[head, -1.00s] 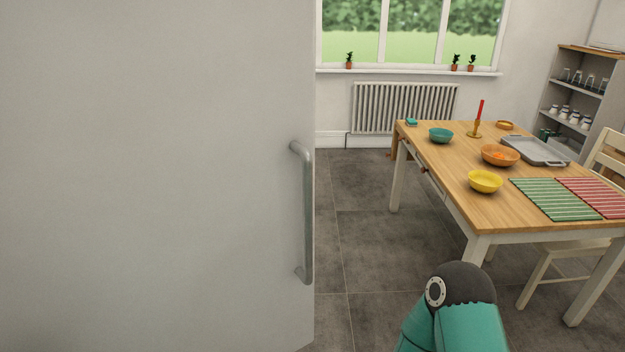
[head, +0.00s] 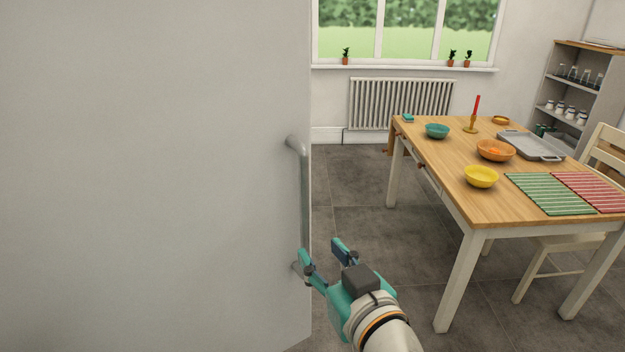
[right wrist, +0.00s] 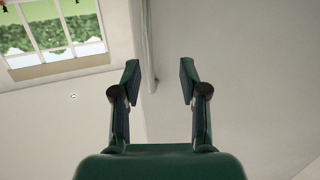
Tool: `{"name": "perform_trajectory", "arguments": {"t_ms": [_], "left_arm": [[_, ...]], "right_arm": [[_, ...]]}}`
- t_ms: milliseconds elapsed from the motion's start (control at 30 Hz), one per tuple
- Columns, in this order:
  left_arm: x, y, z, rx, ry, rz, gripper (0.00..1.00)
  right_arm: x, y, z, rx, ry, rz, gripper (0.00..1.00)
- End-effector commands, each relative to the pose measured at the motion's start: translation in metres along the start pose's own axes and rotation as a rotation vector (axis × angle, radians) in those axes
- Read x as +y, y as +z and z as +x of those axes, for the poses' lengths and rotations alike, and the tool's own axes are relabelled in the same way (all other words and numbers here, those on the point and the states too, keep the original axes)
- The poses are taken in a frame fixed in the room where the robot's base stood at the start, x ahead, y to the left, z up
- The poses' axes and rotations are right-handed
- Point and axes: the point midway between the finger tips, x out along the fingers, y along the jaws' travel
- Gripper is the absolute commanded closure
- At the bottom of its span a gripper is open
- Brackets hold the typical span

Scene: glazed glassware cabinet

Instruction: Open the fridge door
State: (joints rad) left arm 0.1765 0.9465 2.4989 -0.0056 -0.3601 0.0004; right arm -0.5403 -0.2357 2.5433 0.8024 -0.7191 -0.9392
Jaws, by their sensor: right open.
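The fridge door (head: 150,180) is a large plain pale panel filling the left of the head view. Its upright grey bar handle (head: 305,185) is near the panel's right edge. My right gripper (head: 321,250) is open and empty at the handle's lower end, its left finger overlapping the bar in the picture. In the right wrist view the handle (right wrist: 146,45) shows beyond the open fingertips (right wrist: 159,70), nearer the left one. The fingers are not closed on it, and I cannot tell whether they touch it. My left gripper is not in view.
A wooden table (head: 450,180) with bowls, a grey tray (head: 530,146), striped mats and a candle stands at the right. A chair (head: 590,190) is beside it. Grey floor (head: 360,190) lies free between door and table. A radiator (head: 400,105) is under the window.

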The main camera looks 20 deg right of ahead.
Motion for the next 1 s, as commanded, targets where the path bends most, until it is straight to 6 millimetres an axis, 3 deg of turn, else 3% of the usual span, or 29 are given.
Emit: {"name": "perform_trajectory", "arguments": {"t_ms": [33, 100, 233, 367, 567, 1000], "left_arm": [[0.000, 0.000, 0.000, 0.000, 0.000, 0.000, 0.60], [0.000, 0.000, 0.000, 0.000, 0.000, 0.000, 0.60], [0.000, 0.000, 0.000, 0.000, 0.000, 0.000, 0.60], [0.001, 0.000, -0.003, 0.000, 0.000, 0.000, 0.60], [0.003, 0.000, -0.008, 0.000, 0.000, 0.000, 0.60], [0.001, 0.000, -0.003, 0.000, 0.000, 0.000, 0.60]], "right_arm": [[0.004, -0.019, -0.014, 0.052, 0.007, 0.008, 0.57], [0.010, -0.034, -0.028, 0.096, 0.019, 0.012, 0.57], [0.016, -0.049, -0.041, 0.137, 0.032, 0.017, 0.57], [0.018, -0.053, -0.038, 0.145, 0.039, 0.015, 0.57], [0.020, -0.055, -0.012, 0.140, 0.040, 0.015, 0.57], [0.024, -0.069, 0.082, 0.141, 0.039, 0.016, 0.57]]}}
